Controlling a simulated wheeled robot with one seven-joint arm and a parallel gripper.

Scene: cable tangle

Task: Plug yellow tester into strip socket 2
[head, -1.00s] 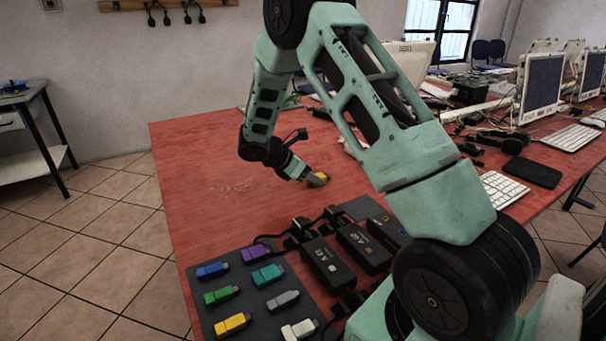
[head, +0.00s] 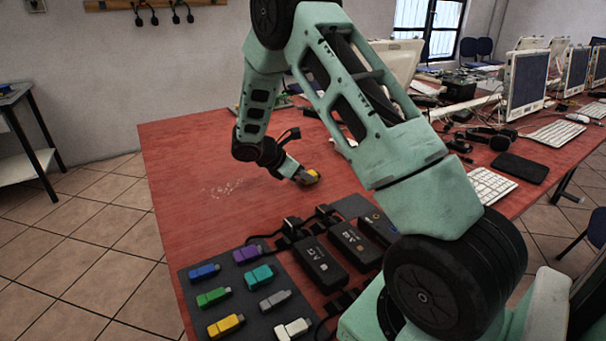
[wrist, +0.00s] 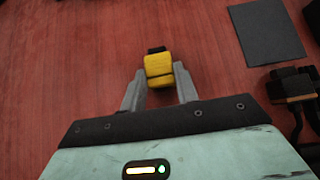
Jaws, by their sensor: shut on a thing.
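The yellow tester (wrist: 158,68), a small yellow block with a dark end, is between the two grey fingers of my gripper (wrist: 159,88) in the wrist view. My gripper is shut on it. In the head view the tester (head: 313,177) and my gripper (head: 302,177) are low over the red table, beyond the black boxes; I cannot tell the exact height. No numbered strip socket can be made out; my arm covers part of the table's right side.
A dark mat (head: 236,290) holds several coloured sticks, one of them yellow (head: 225,325). Black boxes (head: 321,264) with cables stand beside it. A bare dark grey pad (wrist: 267,45) lies right of my gripper. The red table left of my gripper is clear.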

